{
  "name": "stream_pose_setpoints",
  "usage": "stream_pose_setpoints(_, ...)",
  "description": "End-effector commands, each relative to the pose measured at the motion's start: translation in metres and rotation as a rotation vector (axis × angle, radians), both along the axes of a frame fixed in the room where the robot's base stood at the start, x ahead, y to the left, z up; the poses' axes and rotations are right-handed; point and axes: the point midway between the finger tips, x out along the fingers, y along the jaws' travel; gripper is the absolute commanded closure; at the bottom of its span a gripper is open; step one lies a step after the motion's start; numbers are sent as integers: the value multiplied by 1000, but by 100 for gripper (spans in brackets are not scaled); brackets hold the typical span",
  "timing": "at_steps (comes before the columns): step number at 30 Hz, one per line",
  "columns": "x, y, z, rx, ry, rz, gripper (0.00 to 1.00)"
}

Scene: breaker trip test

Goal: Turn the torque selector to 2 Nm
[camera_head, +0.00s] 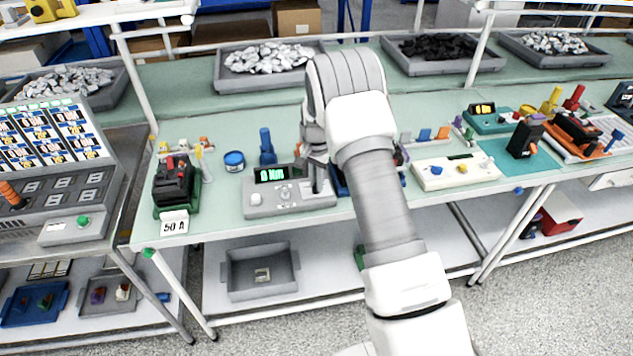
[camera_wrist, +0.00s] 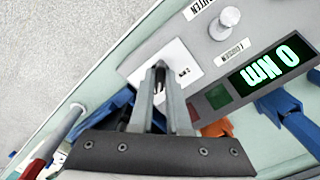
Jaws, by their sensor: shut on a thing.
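The grey torque tester (camera_head: 300,203) sits on the green bench, with a lit display (camera_head: 275,174) reading 0 Nm. In the wrist view the same display (camera_wrist: 270,70) shows upside down. My gripper (camera_wrist: 160,75) points down at the tester's white selector plate (camera_wrist: 140,74), its fingers close together. It is shut on the torque selector, which is mostly hidden between the fingertips; its pointing direction cannot be told. A label that seems to read 2 Nm (camera_wrist: 184,72) shows beside the fingers. In the head view my gripper (camera_head: 319,188) is at the tester's right end.
A blue-handled tool (camera_head: 267,148) is behind the tester. A breaker (camera_head: 174,182) with a 50 A card is left. A white box (camera_head: 455,173) stands right of my arm.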

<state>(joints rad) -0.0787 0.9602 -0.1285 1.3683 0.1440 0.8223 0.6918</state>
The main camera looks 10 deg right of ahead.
Motion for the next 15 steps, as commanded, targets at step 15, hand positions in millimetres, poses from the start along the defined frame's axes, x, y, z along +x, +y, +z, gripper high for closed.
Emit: stream_pose_setpoints(15, 0, 0, -2, 1, -2, 168, 100)
